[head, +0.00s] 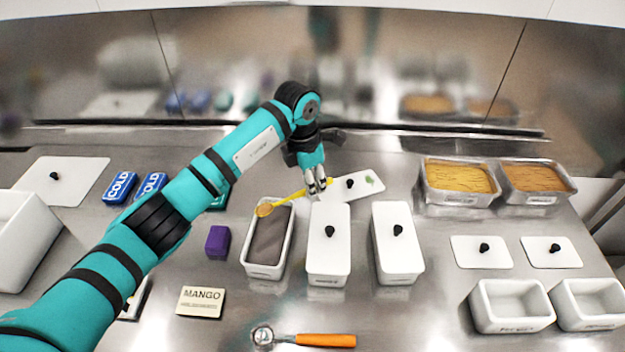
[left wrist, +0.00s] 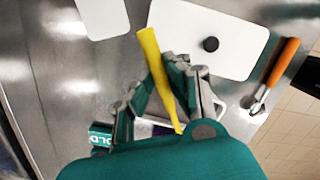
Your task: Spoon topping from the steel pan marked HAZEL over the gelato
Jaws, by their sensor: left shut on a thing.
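My left gripper (head: 316,188) is shut on the handle of a yellow spoon (head: 290,197); the handle also shows between the fingers in the left wrist view (left wrist: 158,65). The spoon's tan bowl points left, by the far end of an open white tub (head: 264,272) holding grey-brown gelato (head: 269,238). I cannot tell whether topping is in the bowl. Two steel pans stand at the back right, one with golden topping (head: 460,178), one with browner topping (head: 535,177). No HAZEL marking is readable on either pan. My right gripper is not in view.
Two lidded white tubs (head: 328,262) (head: 398,262) stand right of the open one. A loose lid (head: 362,187) lies behind them. An orange-handled scoop (head: 325,340), a MANGO card (head: 201,302) and a purple block (head: 217,241) lie in front and left. Two empty white tubs stand front right.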

